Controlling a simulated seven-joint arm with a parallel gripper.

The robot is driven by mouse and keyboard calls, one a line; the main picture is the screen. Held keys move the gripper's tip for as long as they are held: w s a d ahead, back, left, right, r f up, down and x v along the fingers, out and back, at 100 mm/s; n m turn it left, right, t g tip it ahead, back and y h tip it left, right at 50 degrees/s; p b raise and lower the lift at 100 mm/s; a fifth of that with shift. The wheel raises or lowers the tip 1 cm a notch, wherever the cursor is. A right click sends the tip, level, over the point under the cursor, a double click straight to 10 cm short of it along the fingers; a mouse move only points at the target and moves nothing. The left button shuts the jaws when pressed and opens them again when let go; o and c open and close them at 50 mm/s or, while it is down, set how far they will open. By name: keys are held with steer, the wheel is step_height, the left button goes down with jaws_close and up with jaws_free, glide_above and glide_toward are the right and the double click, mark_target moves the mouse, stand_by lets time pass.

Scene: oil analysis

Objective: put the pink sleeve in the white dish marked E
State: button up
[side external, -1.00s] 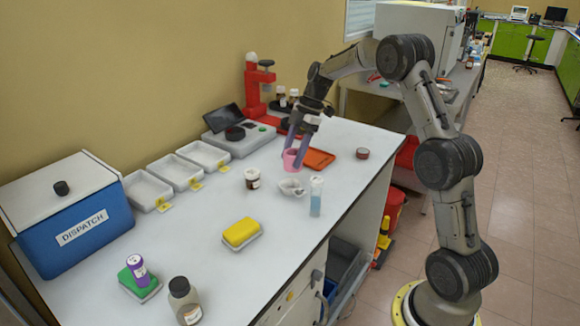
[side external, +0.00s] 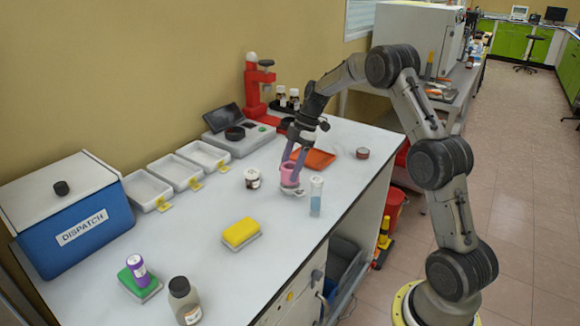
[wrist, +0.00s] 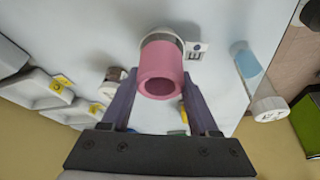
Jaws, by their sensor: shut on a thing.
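The pink sleeve (side external: 289,175) is a short hollow tube, held upright between the fingertips of my gripper (side external: 292,165). The white dish (side external: 292,191) is directly under the sleeve, and its rim shows below it; I cannot tell whether the sleeve touches the dish floor. In the wrist view, the sleeve (wrist: 161,78) sits between the purple fingers of my gripper (wrist: 160,85), covering much of the dish (wrist: 162,36). A tag marked E (wrist: 195,49) lies beside the dish.
A clear vial with blue liquid (side external: 316,197) stands close to the right of the dish, and a brown jar (side external: 252,178) to its left. An orange tray (side external: 316,159) lies behind. A yellow sponge (side external: 241,233) is nearer the front, with bare bench around it.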

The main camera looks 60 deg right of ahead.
steer(key=shift+f, duration=0.35)
steer(key=o, duration=1.3)
